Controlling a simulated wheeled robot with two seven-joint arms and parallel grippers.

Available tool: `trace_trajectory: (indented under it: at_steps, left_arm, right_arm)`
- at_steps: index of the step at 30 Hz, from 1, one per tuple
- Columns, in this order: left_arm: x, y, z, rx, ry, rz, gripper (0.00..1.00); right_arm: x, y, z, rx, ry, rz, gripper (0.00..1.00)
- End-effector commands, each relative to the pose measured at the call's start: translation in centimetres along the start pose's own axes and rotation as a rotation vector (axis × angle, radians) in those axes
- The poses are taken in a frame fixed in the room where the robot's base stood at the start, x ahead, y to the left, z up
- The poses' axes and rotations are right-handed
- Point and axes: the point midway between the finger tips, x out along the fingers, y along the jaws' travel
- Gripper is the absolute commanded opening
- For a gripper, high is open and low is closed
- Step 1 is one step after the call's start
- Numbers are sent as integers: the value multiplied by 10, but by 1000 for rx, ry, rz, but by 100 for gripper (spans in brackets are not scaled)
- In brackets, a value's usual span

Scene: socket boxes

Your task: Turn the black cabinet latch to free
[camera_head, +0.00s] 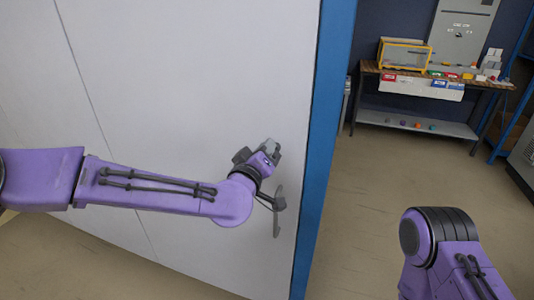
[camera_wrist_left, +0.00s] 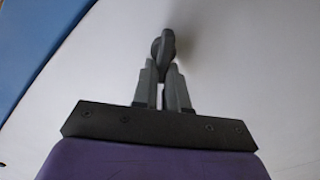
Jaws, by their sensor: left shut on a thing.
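The latch (camera_wrist_left: 163,43) shows in the left wrist view as a dark lever with a rounded end, standing out from the white cabinet door. My left gripper (camera_wrist_left: 161,72) is shut on this lever, one finger on each side. In the head view my left arm reaches in from the left to the cabinet (camera_head: 215,80), and the gripper is near the door's right edge. My wrist covers part of the latch area there. A slim grey upright piece shows just beside the wrist. The latch's exact angle is hard to tell. My right gripper is out of view.
A blue frame edge (camera_head: 322,150) runs down the cabinet's right side. My right arm is at the lower right, clear of the cabinet. A workbench (camera_head: 430,82) with boxes stands at the back right. The floor between is open.

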Motion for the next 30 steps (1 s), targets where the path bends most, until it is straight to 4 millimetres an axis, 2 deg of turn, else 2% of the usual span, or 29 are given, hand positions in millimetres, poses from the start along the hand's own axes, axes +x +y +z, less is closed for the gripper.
trace_trajectory:
  at_steps: [18,30]
  left_arm:
    - [0,-13,5,-566,1,0,0]
    - [0,-15,6,-786,2,0,0]
  right_arm:
    - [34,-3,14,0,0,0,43]
    - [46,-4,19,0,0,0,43]
